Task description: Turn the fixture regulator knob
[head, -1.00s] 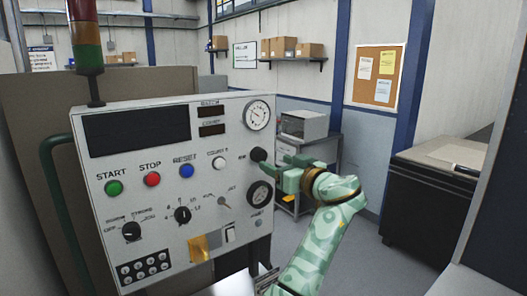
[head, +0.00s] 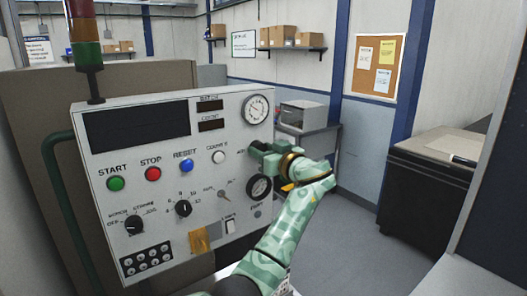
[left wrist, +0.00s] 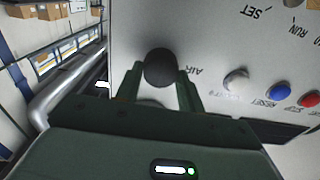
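The regulator knob, a round black knob (left wrist: 161,68) beside the AIR label, shows in the left wrist view between my left gripper's two green fingers. My left gripper (left wrist: 160,88) has one finger on each side of the knob. The fingers are apart and I cannot tell whether they touch it. My right gripper is not in view.
A second black dial (head: 259,188) sits just below my gripper. Green, red, blue and white buttons (head: 185,166) and two black selectors are farther left on the panel. A grey machine (head: 303,115) stands behind. Open floor lies to the right of the panel.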

